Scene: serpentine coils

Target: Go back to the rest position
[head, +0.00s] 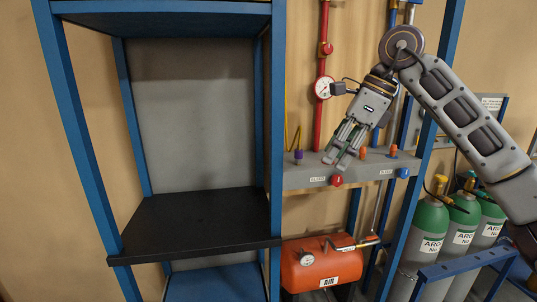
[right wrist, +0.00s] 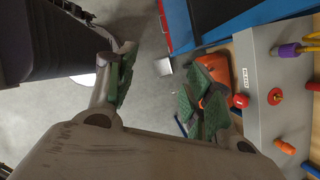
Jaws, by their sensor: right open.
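My right arm comes in from the right in the head view. Its gripper (head: 345,150) hangs fingers-down in front of the grey valve panel (head: 310,175). In the right wrist view the right gripper (right wrist: 160,90) has its green-padded fingers spread wide, with nothing between them but grey floor. The panel also shows in the right wrist view (right wrist: 268,95), to the right of the fingers. My left gripper is not in the head view.
A blue rack (head: 278,150) with a black shelf (head: 200,222) stands left of the arm. A red pressure gauge (head: 323,88) sits on a pipe behind the gripper. An orange air tank (head: 320,265) is below the panel. Green-topped argon cylinders (head: 432,215) stand at lower right.

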